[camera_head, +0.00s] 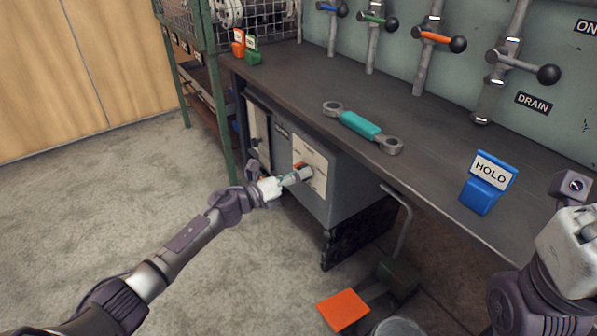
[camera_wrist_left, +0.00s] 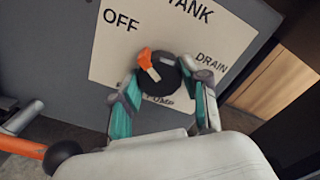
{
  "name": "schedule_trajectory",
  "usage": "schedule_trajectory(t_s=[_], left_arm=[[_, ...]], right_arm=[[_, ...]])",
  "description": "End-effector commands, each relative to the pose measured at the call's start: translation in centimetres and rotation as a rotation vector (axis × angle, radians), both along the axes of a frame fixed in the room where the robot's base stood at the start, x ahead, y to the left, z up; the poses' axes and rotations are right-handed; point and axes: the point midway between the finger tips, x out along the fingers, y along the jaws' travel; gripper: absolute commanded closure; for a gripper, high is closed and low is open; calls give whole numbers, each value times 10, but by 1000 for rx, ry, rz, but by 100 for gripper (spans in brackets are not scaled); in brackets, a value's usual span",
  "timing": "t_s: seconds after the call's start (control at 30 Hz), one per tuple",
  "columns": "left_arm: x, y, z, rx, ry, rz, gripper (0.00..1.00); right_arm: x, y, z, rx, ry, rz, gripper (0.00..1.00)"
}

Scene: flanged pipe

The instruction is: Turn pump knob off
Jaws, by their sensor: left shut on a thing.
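The pump knob (camera_wrist_left: 163,82) is round and black with an orange pointer, on a white panel (camera_wrist_left: 105,58) marked TANK, OFF, DRAIN and PUMP. The orange pointer lies on the knob's upper left side, towards the OFF mark. My left gripper (camera_wrist_left: 163,95) is shut on the knob, a teal-padded finger on each side; the fingers partly cover PUMP. In the head view, the left gripper (camera_head: 290,179) is at the white panel (camera_head: 318,158) on the grey box under the bench. My right gripper (camera_head: 575,188) shows only partly at the right edge; its fingers are unclear.
A teal wrench (camera_head: 360,125) and a blue HOLD sign (camera_head: 487,183) stand or lie on the bench (camera_head: 300,84). Valve levers line the back wall, including one by DRAIN (camera_head: 520,64). An orange pedal (camera_head: 343,310) is on the floor. The floor at left is clear.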

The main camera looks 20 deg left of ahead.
Motion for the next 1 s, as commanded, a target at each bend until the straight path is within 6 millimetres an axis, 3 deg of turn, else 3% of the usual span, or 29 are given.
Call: schedule_trajectory(t_s=[0.53, 0.57, 0.7, 1.0], left_arm=[[0, 1, 0, -26, 18, 3, 89], [0, 1, 0, -26, 18, 3, 53], [0, 1, 0, -24, 18, 2, 30], [0, 1, 0, -22, 17, 1, 29]], right_arm=[[2, 0, -2, 1, 12, 1, 100], [2, 0, -2, 1, 12, 1, 100], [2, 0, -2, 1, 12, 1, 100], [0, 0, -1, -1, 3, 0, 100]])
